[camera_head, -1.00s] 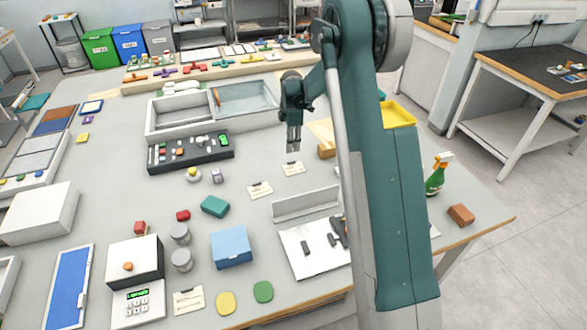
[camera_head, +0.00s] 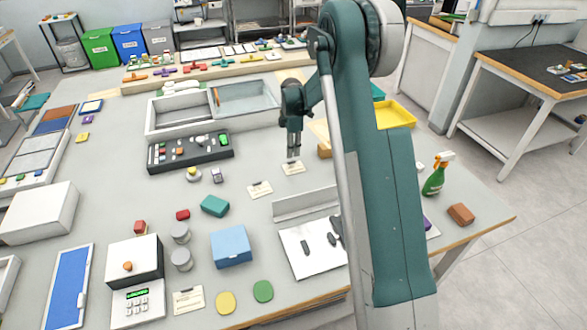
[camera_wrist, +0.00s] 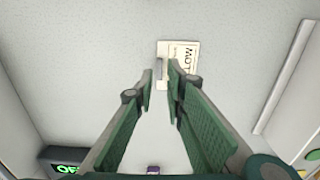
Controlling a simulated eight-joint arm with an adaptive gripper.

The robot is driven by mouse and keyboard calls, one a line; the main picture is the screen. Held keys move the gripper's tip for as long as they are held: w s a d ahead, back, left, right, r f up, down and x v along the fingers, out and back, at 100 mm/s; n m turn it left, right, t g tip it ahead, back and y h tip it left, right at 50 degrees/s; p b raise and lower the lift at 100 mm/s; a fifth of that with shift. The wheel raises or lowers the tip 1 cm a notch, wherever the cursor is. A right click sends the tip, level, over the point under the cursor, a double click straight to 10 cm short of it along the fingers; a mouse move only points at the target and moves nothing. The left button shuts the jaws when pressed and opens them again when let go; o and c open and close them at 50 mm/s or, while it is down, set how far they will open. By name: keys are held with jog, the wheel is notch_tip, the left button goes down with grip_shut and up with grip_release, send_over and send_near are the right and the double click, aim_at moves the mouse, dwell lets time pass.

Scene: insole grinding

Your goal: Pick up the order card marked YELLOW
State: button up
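A cream order card (camera_head: 293,168) lies on the grey table, right of a second card (camera_head: 260,190). My gripper (camera_head: 293,156) points down just above this card. In the wrist view my gripper (camera_wrist: 161,78) has its two green fingers apart, with a narrow gap and nothing clearly held. Whether the tips touch the card cannot be told.
A third card (camera_head: 188,301) lies near the front edge. A white upright ledge (camera_head: 306,203) stands in front of the gripper. A black control box (camera_head: 190,153) is to the left, and a tan block (camera_head: 324,151) is close on the right.

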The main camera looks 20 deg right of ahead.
aim_at(292, 161)
jog(key=shift+a+f+b, duration=0.1)
jog(key=shift+f+b, duration=0.2)
jog(key=shift+f, duration=2.3)
grip_shut()
notch_tip(292, 161, up, 10)
jog(key=shift+p, duration=0.45)
jog(key=shift+a, duration=0.1)
